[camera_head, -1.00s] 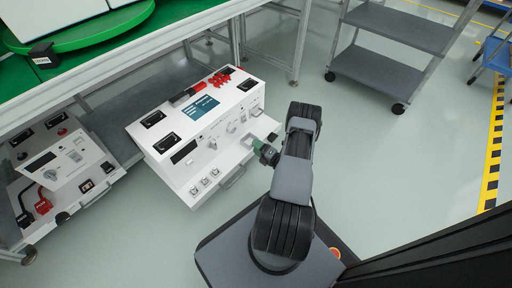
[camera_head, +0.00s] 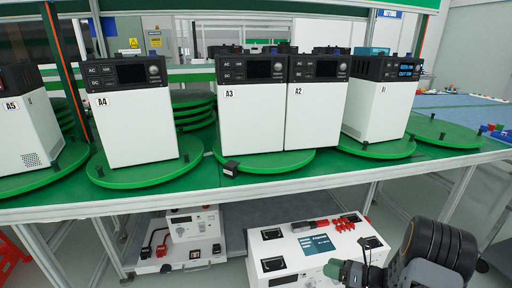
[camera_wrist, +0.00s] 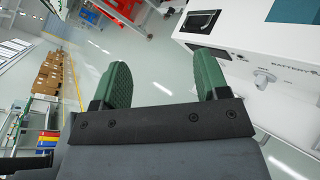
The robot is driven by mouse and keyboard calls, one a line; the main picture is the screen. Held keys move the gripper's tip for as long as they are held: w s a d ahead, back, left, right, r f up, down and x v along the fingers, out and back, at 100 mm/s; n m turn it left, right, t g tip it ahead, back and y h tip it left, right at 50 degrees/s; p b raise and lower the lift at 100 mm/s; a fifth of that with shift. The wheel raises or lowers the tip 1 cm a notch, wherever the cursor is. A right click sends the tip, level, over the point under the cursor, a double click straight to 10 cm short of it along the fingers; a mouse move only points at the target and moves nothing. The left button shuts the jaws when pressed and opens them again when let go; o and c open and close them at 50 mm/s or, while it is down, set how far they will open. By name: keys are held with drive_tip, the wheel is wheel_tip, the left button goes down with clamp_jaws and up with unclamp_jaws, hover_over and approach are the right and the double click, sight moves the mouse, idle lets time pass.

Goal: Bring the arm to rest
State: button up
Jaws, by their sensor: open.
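My gripper shows in the wrist view (camera_wrist: 160,88), with two green fingers spread apart and nothing between them. In the head view my dark arm is folded at the lower right, and the green gripper (camera_head: 343,270) is partly cut off by the bottom edge, in front of the white test unit (camera_head: 300,262). The white unit also shows beside the right finger in the wrist view (camera_wrist: 285,45), apart from it as far as I can tell.
White power units labelled A4 (camera_head: 138,128), A3 (camera_head: 250,120) and A2 (camera_head: 316,115) stand on green turntables along the green bench (camera_head: 330,180). Another white unit (camera_head: 190,238) sits on the shelf below. Brown boxes (camera_wrist: 47,75) stand far off in the wrist view.

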drive_tip(key=s+a+r+n+g+h+p, duration=0.25)
drive_tip(key=r+n+p, duration=0.2)
drive_tip(key=r, duration=0.35)
drive_tip(key=s+a+r+n+g+h+p, duration=0.1)
drive_tip(key=s+a+r+n+g+p, duration=0.25)
drive_tip(key=r+n, duration=0.35)
drive_tip(key=s+a+r+n+g+h+p, duration=0.15)
drive_tip(key=a+r+n+p, duration=0.25)
drive_tip(key=r, duration=0.6)
drive_tip(key=s+r+n+t+h+p, duration=0.1)
drive_tip(key=s+r+n+h+p, duration=0.3)
drive_tip(key=r, duration=0.6)
drive_tip(key=s+r+n+t+h+p, duration=0.2)
drive_tip(key=s+r+n+h+p, duration=0.2)
drive_tip(key=r+n+p, duration=0.5)
drive_tip(key=shift+s+d+r+n+h, duration=0.35)
drive_tip(key=shift+s+r+n, duration=0.25)
drive_tip(key=shift+r+n, duration=0.55)
drive_tip(key=shift+f, duration=0.1)
drive_tip(key=shift+c, duration=0.3)
